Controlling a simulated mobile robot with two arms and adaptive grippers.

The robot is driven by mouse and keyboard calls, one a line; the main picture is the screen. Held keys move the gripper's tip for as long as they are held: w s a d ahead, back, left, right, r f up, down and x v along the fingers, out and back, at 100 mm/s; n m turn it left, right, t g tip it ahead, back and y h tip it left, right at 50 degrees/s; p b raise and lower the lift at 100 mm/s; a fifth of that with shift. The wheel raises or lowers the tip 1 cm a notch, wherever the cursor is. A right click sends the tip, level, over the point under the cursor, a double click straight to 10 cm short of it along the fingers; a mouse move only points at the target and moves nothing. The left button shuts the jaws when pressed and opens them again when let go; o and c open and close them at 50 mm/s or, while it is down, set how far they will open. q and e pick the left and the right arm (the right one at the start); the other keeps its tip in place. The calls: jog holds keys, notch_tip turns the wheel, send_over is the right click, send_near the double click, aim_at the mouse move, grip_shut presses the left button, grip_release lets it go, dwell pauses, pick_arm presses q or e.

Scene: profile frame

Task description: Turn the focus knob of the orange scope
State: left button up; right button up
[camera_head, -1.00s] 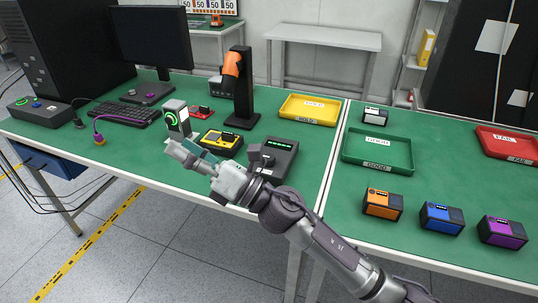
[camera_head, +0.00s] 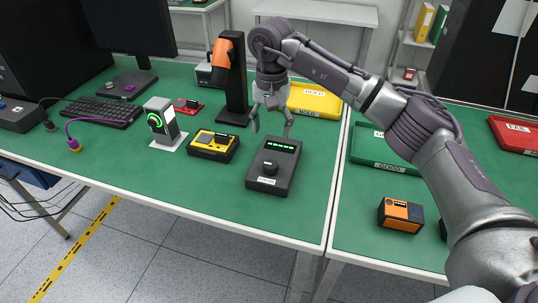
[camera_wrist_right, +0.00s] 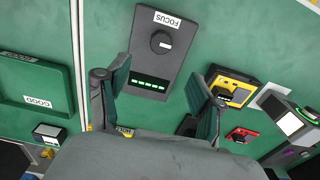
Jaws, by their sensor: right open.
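The dark focus box (camera_head: 285,178) lies on the green bench near its front edge, with a round black knob (camera_head: 270,168), a row of green lights and a white label. The right wrist view shows the box (camera_wrist_right: 142,64), its knob (camera_wrist_right: 161,41) and the label reading FOCUS. The orange scope (camera_head: 227,52) sits on a black stand (camera_head: 237,95) behind it. My right gripper (camera_head: 272,128) points down, open and empty, over the far end of the box. Its fingers (camera_wrist_right: 157,85) lie on either side of the box's lit end, apart from the knob. My left gripper is not in view.
A yellow device (camera_head: 211,147) and a white-faced unit with a green ring (camera_head: 163,122) stand left of the box. A yellow tray (camera_head: 318,100) lies behind the gripper. A green tray (camera_head: 375,158) and an orange device (camera_head: 401,215) are at right. The bench's front strip is clear.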

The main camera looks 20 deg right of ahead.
aim_at(271, 162)
jog(key=f, duration=0.2)
jog(key=f+p, duration=0.1)
jog(key=shift+s+f, duration=0.25)
jog(key=shift+f, duration=0.1)
jog(key=shift+w+d+f, duration=0.1)
jog(key=shift+w+f, duration=0.1)
jog(key=shift+f, duration=0.9)
notch_tip(271, 162, down, 4)
jog(key=shift+w+f+p, duration=0.1)
jog(key=shift+f+p, duration=0.1)
jog(key=shift+p, duration=0.5)
jog(key=shift+f, duration=0.85)
jog(key=shift+c, duration=0.2)
jog(key=c, duration=1.1)
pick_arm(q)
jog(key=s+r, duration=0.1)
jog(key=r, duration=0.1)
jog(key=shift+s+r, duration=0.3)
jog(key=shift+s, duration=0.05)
